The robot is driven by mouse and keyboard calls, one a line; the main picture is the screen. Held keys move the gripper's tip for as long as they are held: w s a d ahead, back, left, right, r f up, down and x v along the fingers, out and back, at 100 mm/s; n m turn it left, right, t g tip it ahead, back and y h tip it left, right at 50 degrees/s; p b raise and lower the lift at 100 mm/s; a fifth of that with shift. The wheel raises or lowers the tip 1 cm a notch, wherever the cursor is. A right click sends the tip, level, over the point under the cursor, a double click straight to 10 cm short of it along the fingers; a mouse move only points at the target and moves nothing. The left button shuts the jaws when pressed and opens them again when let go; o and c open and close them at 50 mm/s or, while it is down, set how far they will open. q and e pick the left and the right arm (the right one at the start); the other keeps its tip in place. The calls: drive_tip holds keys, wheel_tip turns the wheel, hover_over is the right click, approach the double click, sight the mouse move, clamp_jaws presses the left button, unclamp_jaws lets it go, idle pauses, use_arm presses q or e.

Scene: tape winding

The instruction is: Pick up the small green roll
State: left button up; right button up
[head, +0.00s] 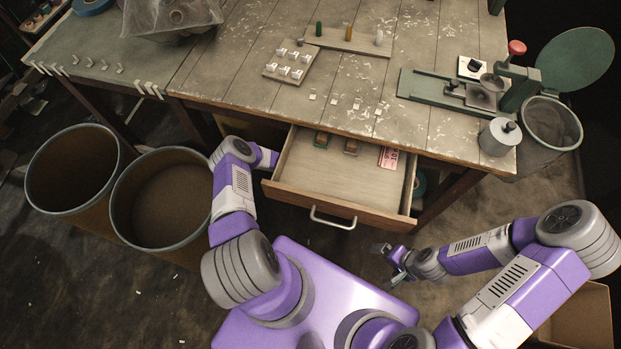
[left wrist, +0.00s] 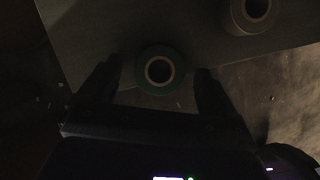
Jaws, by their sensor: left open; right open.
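A small green roll (left wrist: 160,86) with a pale inner ring and a dark hole shows in the left wrist view. It rests at the edge of a grey surface. My left gripper (left wrist: 159,72) is open, with one dark finger on each side of the roll. The picture is dark, and I cannot tell whether the fingers touch it. In the head view the left arm reaches under the table left of the drawer, and the table hides the gripper and the roll. My right gripper (head: 393,257) is open and empty in front of the drawer.
A larger pale roll (left wrist: 249,12) lies at the upper right of the left wrist view. The open drawer (head: 340,208) juts out beside my left arm. Two round bins (head: 162,243) (head: 43,207) stand left. The worktable (head: 225,75) holds tools and parts.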

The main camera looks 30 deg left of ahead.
use_arm(q)
drive_tip(key=c, duration=1.1)
drive_tip(key=shift+r, duration=0.15)
drive_tip(key=shift+c, duration=0.2)
